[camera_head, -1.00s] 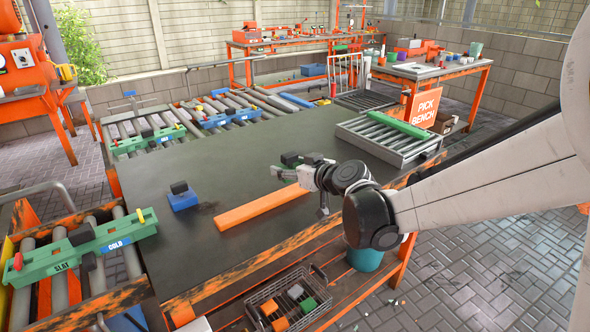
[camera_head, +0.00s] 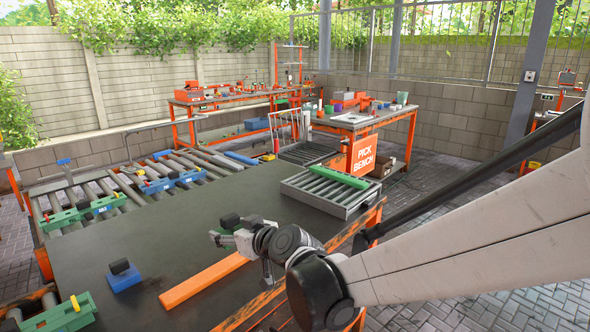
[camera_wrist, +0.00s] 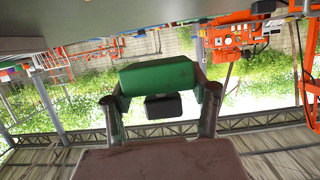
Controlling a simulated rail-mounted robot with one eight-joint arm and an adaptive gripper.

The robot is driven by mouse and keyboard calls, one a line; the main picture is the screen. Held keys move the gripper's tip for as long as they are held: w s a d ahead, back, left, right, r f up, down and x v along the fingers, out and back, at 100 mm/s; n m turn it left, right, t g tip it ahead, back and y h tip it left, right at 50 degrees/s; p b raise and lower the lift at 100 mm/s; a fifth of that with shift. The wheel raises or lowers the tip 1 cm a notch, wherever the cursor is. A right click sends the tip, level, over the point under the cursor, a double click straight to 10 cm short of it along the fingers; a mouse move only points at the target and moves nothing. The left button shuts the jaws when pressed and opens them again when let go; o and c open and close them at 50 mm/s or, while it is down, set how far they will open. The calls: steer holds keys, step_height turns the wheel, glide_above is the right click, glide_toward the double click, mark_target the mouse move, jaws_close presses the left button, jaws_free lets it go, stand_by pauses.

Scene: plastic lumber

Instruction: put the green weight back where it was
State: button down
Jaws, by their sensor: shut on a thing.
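My gripper (camera_head: 222,238) is over the dark bench top (camera_head: 82,258), near the right end of the orange bar. It is shut on the green weight (camera_wrist: 157,77), a green block with a black knob. In the wrist view the block sits between the two fingers. In the head view the weight (camera_head: 230,222) is small and partly hidden by my gripper.
A blue weight with a black knob (camera_head: 124,280) and an orange bar (camera_head: 205,280) lie on the bench. A roller tray (camera_head: 320,198) holding a green bar (camera_head: 338,176) stands at the bench's right end. Roller conveyors (camera_head: 110,190) lie beyond the bench's far-left edge.

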steer(key=w+d+f+m+t+h+p, duration=0.1)
steer(key=d+f+m+h, duration=0.1)
steer(key=d, duration=1)
steer(key=w+d+f+m+t+h, duration=0.1)
steer(key=w+d+f+m+h, duration=0.1)
steer(key=d, duration=1.1)
steer(key=w+d+f+m+t+h+p, duration=0.1)
steer(key=d+f+m+t+h, duration=0.1)
steer(key=d, duration=1)
steer(key=a+r+n+g+y+b, duration=0.1)
steer(key=a+r+n+g+y, duration=0.2)
steer(key=a, duration=1.9)
steer(key=s+a+r+n+g+y, duration=0.1)
steer(key=s+a+r+n+y, duration=0.1)
steer(key=a, duration=0.8)
steer(key=s+a+r+n+g+y+b, duration=0.1)
steer(key=s+a, duration=0.3)
steer(key=a, duration=0.6)
steer(key=shift+s+a+r+n+y, duration=0.2)
steer(key=shift+s+r+n+y, duration=0.25)
steer(key=shift+r, duration=0.2)
steer(key=shift+w, duration=0.15)
